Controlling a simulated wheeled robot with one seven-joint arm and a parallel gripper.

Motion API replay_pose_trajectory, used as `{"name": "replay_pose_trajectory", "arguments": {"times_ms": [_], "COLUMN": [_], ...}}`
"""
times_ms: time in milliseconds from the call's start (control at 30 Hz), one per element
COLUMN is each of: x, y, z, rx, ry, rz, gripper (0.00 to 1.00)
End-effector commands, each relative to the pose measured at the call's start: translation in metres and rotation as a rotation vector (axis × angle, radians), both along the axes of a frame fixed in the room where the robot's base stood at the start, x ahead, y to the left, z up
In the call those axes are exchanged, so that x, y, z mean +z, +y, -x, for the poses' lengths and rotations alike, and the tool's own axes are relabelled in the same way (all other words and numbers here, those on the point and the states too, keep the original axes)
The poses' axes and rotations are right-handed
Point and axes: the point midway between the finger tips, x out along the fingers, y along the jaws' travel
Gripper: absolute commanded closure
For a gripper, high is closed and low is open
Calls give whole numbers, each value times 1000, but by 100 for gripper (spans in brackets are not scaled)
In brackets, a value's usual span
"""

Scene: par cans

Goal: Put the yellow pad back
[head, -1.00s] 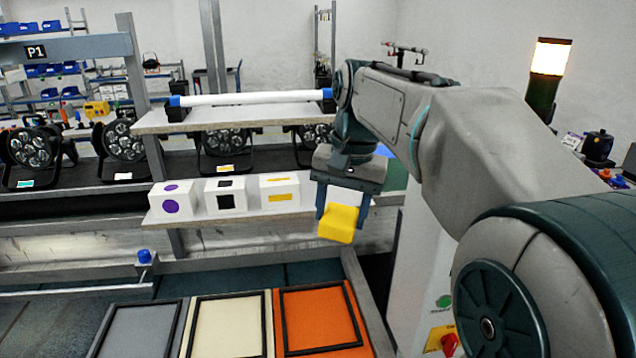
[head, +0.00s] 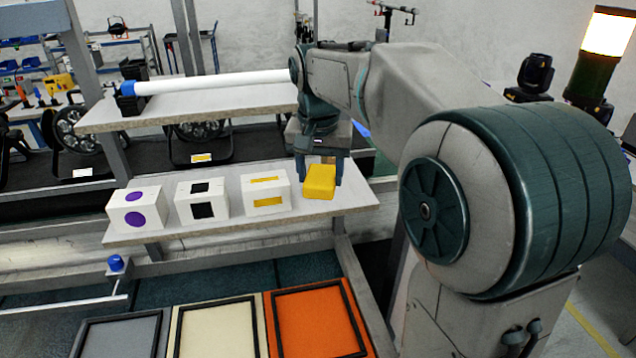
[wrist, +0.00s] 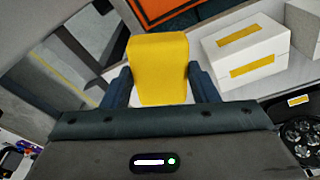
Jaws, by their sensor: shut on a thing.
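The yellow pad (head: 319,181) is a small block with rounded edges. My gripper (head: 320,176) is shut on it, a finger on each side. The pad is over the right end of the lower shelf (head: 349,201), to the right of the white box with yellow marks (head: 265,190). I cannot tell whether the pad touches the shelf. In the wrist view the pad (wrist: 158,68) sits between the two dark fingers, and the white box with yellow bars (wrist: 246,50) stands beside it with a gap.
A white box with purple dots (head: 138,209) and one with black squares (head: 202,199) stand further left on the shelf. An upper shelf (head: 200,105) carries a white tube (head: 215,82). Grey, cream and orange (head: 318,322) framed panels lie in front.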

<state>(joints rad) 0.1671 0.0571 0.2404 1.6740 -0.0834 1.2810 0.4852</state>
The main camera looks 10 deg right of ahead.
Motion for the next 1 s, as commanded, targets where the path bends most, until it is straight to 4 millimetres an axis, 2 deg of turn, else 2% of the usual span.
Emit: {"name": "replay_pose_trajectory", "arguments": {"times_ms": [200,400,500,767,1000], "x": [-23,-36,-41,-75,-79], "y": [-9,-13,-13,-12,-12], "z": [-41,-60,-62,-62,-62], "rx": [1,1,1,3,3], "ry": [4,1,1,1,1], "rz": [-1,0,0,0,0], "gripper": [65,65,65,65,65]}}
